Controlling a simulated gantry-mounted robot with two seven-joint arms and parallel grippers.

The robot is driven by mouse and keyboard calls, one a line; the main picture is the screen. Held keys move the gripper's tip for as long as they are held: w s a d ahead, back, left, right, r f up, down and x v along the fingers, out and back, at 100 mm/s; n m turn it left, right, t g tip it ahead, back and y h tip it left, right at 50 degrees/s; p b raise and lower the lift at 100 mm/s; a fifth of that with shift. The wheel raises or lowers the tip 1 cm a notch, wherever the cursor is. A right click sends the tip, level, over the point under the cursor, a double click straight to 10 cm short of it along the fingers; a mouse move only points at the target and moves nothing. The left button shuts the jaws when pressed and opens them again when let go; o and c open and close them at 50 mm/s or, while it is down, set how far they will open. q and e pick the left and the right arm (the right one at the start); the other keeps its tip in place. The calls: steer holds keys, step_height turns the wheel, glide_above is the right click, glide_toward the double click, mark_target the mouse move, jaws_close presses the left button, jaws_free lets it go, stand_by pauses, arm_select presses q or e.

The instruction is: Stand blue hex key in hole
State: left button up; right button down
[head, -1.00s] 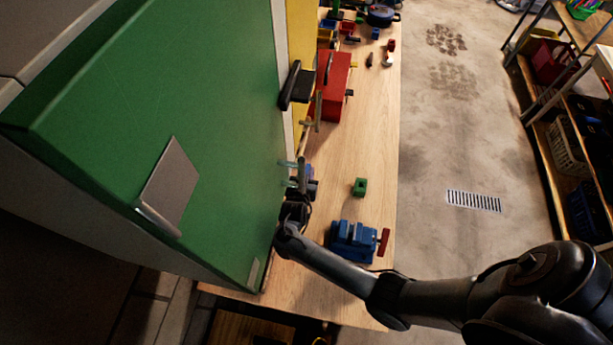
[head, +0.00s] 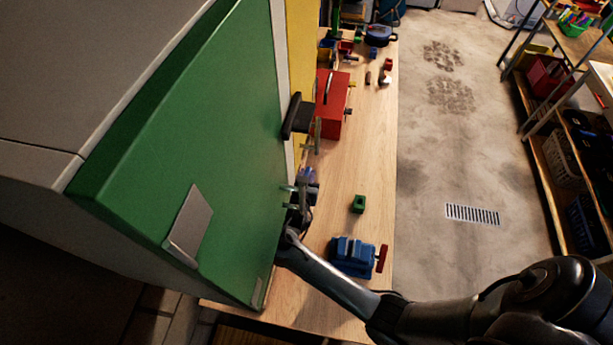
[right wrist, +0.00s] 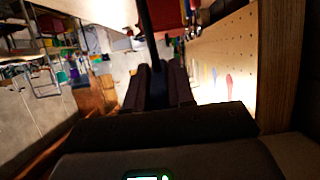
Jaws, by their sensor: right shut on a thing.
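My right gripper (head: 300,196) is low beside the edge of the large green panel, which hides part of it. In the right wrist view its fingers (right wrist: 160,84) are shut on a dark, straight bar (right wrist: 156,30) that stands out beyond the fingertips. The bar may be the blue hex key, but its colour is too dark to tell. A small bluish patch (head: 307,175) shows by the gripper in the head view; I cannot tell what it is. A small green block (head: 358,204) with a dark opening sits on the workbench, right of the gripper. My left gripper is not in view.
The green panel (head: 190,150) fills the left and blocks the view behind it. A blue vise (head: 352,256) with a red handle stands on the workbench (head: 365,150). A red box (head: 331,103) stands farther back.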

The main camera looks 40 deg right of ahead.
steer(key=shift+r+p, duration=1.4)
steer(key=shift+r, duration=0.15)
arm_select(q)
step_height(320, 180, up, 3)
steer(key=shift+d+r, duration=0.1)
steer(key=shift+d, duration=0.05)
